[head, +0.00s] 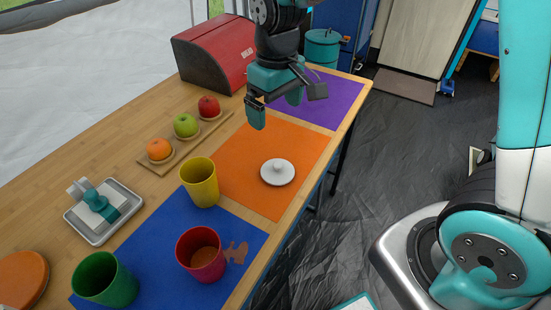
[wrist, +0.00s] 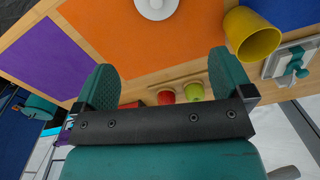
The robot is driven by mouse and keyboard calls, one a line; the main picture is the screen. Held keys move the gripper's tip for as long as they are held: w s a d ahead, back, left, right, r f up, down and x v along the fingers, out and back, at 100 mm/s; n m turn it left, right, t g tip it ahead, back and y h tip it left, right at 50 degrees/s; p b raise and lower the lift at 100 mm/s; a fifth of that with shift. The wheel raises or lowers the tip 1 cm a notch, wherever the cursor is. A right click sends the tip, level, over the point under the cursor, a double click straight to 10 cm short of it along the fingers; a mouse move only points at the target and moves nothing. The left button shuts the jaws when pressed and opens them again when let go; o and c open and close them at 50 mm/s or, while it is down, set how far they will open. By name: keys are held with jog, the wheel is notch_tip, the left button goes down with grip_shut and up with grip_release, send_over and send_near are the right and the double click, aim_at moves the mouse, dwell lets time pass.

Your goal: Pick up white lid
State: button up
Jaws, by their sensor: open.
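The white lid (head: 278,172) is a small round disc with a knob on top. It lies flat on the orange mat (head: 240,160) on the wooden table. In the wrist view the lid (wrist: 156,8) shows at the top edge, partly cut off. My gripper (head: 275,110) is above the far part of the orange mat, up and to the left of the lid in the head view. In the wrist view its two teal fingers (wrist: 160,85) stand wide apart with nothing between them. The gripper is apart from the lid.
A yellow cup (head: 200,182) stands left of the lid. A red cup (head: 201,254) and a green cup (head: 104,279) stand nearer. A red bread box (head: 218,52) and a teal pot (head: 322,47) are at the back. The mat around the lid is clear.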

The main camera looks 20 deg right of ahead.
aim_at(276, 163)
jog(key=f, duration=0.4)
jog(key=f+b, duration=0.1)
jog(key=f, duration=0.7)
jog(key=shift+w+d+f, duration=0.1)
jog(key=shift+w+f, duration=0.15)
jog(key=shift+w, duration=0.15)
jog(key=f, duration=0.3)
jog(key=f+b, duration=0.1)
jog(key=f, duration=0.1)
jog(key=shift+s+f, duration=0.15)
jog(key=shift+s, duration=0.2)
jog(key=c, duration=0.6)
